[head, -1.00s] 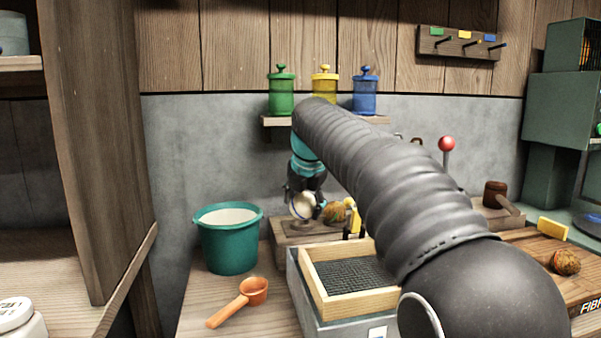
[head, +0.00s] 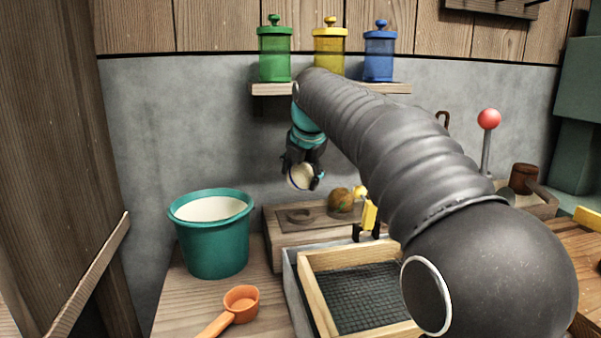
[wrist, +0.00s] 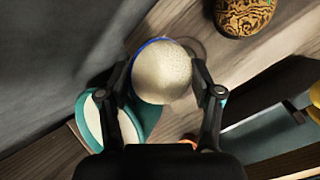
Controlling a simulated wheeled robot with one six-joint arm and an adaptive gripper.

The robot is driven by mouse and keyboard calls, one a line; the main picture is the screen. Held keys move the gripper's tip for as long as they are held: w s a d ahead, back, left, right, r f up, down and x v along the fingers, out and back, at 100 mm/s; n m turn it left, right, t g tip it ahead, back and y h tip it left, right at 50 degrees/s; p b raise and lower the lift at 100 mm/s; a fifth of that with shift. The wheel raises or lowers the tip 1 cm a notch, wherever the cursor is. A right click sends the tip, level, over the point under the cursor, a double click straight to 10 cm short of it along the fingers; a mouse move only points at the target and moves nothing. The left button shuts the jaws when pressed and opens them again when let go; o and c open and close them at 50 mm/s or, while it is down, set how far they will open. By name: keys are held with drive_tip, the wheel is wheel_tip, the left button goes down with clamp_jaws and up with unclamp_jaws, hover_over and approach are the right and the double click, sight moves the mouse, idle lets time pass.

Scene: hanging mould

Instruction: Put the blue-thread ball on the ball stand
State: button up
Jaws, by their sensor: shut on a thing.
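My gripper (head: 303,166) is shut on a cream ball (head: 301,177) with a blue thread line at its edge. In the wrist view the ball (wrist: 162,74) sits between the two fingers, and the blue line shows along its upper left rim. The ball hangs above and apart from a wooden ball stand (head: 285,234) by the back wall. The stand has a round ring-like seat (head: 299,215) at its left, which looks empty. A brown patterned ball (head: 340,200) rests at its right; it also shows in the wrist view (wrist: 243,14).
A teal bucket (head: 212,245) stands left of the stand. An orange scoop (head: 240,303) lies in front. A wooden-framed mesh tray (head: 310,285) and a small yellow object (head: 369,215) are close to the stand. A shelf with green, yellow and blue jars (head: 270,90) is above.

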wheel_tip(320, 180, down, 4)
drive_tip(key=b, duration=0.3)
drive_tip(key=shift+f+b, duration=0.85)
drive_tip(key=shift+f, duration=0.45)
drive_tip(key=shift+f, duration=0.15)
drive_tip(key=o, duration=1.4)
drive_tip(key=shift+d, duration=0.1)
drive_tip(key=v, duration=1.2)
